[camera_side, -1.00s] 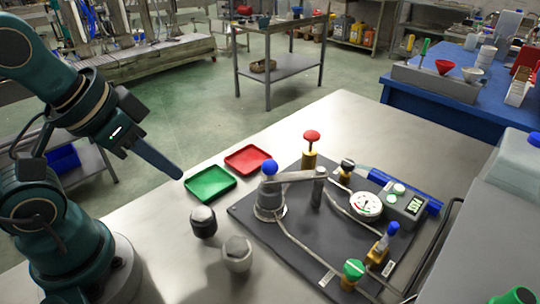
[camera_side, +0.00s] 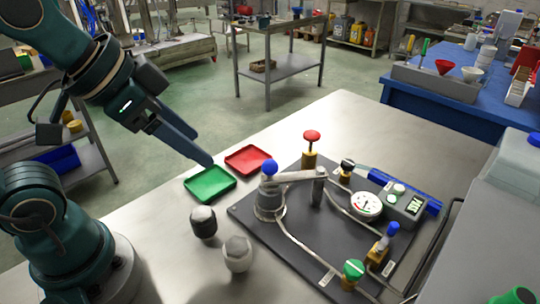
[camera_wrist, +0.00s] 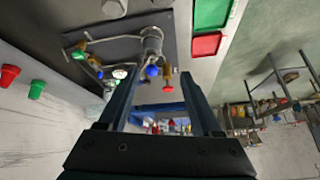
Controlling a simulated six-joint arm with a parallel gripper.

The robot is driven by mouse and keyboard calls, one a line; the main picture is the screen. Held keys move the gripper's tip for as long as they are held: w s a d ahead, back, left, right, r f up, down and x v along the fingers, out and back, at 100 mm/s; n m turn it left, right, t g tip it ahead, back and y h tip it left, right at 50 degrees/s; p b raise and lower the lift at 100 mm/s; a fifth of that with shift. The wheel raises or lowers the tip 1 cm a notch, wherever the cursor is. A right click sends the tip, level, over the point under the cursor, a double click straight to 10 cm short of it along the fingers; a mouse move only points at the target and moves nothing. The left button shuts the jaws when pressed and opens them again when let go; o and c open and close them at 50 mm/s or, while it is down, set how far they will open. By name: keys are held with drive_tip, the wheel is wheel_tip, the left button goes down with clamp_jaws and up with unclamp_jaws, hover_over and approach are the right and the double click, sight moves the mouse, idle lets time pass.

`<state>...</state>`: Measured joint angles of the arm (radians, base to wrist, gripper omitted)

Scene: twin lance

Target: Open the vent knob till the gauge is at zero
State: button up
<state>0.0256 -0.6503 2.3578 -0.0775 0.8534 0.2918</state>
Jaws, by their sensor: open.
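A round white gauge (camera_side: 366,206) stands on a dark plate (camera_side: 262,232); its needle is too small to read surely. Several coloured knobs sit around it: a red one (camera_side: 312,135), a black one (camera_side: 347,164), a blue one (camera_side: 393,228) and a green one (camera_side: 353,268). I cannot tell which is the vent knob. A blue ball (camera_side: 269,168) tops the metal pot (camera_side: 268,204) with a lever arm. My gripper (camera_side: 203,150) is open and empty above the green tray, left of the plate. The wrist view shows its two fingers (camera_wrist: 162,74) apart, with the gauge (camera_wrist: 120,73) beyond.
A green tray (camera_side: 210,195) and a red tray (camera_side: 247,170) lie left of the plate. A black-topped jar (camera_side: 203,222) and a grey jar (camera_side: 238,254) stand at its front left.

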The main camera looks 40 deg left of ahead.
drive_tip(key=w+d+r+m+h, duration=0.2)
drive_tip(key=w+d+m, duration=0.2)
drive_tip(key=w+d, duration=0.1)
drive_tip(key=m+g+h, duration=0.1)
drive_tip(key=m+g, duration=0.4)
drive_tip(key=m, duration=0.1)
hover_over(354, 266)
drive_tip(key=s+a, duration=0.1)
drive_tip(key=a, duration=0.1)
wheel_tip(354, 266, down, 11)
drive_tip(key=shift+x, duration=2.45)
drive_tip(key=shift+a, duration=0.15)
clamp_jaws()
